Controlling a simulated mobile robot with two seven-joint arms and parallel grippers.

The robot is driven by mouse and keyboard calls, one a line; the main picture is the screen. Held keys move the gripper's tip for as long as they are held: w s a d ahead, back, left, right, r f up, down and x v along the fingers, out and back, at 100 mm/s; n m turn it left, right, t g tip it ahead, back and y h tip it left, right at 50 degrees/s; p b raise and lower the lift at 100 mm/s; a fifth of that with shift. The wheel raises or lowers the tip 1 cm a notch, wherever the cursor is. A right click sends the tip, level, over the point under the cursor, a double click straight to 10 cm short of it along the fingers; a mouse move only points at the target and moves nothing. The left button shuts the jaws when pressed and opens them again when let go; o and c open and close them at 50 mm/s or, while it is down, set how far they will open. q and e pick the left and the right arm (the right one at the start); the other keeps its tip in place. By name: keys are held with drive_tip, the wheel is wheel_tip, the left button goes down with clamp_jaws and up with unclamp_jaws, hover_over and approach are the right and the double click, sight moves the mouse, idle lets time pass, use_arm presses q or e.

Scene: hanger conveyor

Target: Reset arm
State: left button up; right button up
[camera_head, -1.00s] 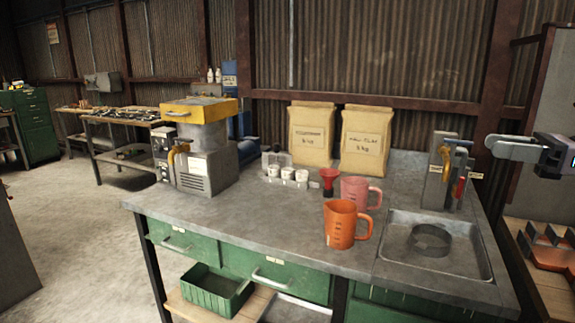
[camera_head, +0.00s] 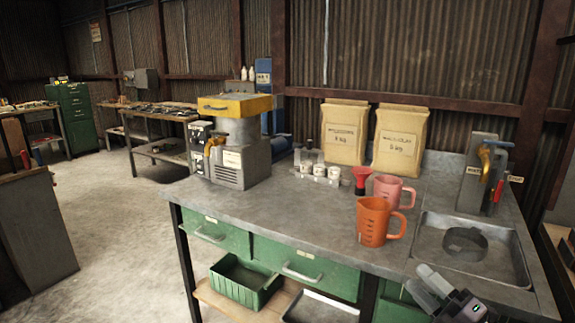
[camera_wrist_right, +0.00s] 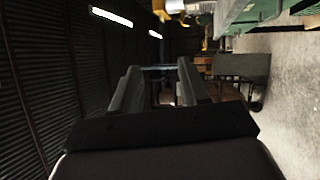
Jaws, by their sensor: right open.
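My right gripper (camera_head: 430,284) shows at the lower right of the head view, in front of the sink end of the bench. It is open, with its two grey fingers apart and nothing between them. In the right wrist view the fingers (camera_wrist_right: 161,88) stand apart with only the room's background beyond them. My left gripper is not in view.
The grey workbench (camera_head: 310,226) carries a yellow-topped machine (camera_head: 237,150), two paper bags (camera_head: 345,132), small white cups, a red funnel, an orange jug (camera_head: 373,222), a pink jug (camera_head: 392,190) and a sink (camera_head: 470,265). Open floor (camera_head: 130,225) lies left.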

drive_tip(key=s+a+f+m+g+h, duration=0.3)
drive_tip(key=s+f+m+h, duration=0.1)
drive_tip(key=s+f+m, duration=0.7)
drive_tip(key=s+a+f+m+g+h, duration=0.3)
drive_tip(key=s+f+m+g+h, duration=0.1)
drive_tip(key=s+f+m, duration=0.7)
drive_tip(key=s+f+h+b, duration=0.1)
drive_tip(key=s+f, duration=0.1)
drive_tip(key=s, duration=0.2)
drive_tip(key=shift+s+a+f, duration=0.2)
drive_tip(key=shift+s+a, duration=0.05)
drive_tip(key=shift+a, duration=0.15)
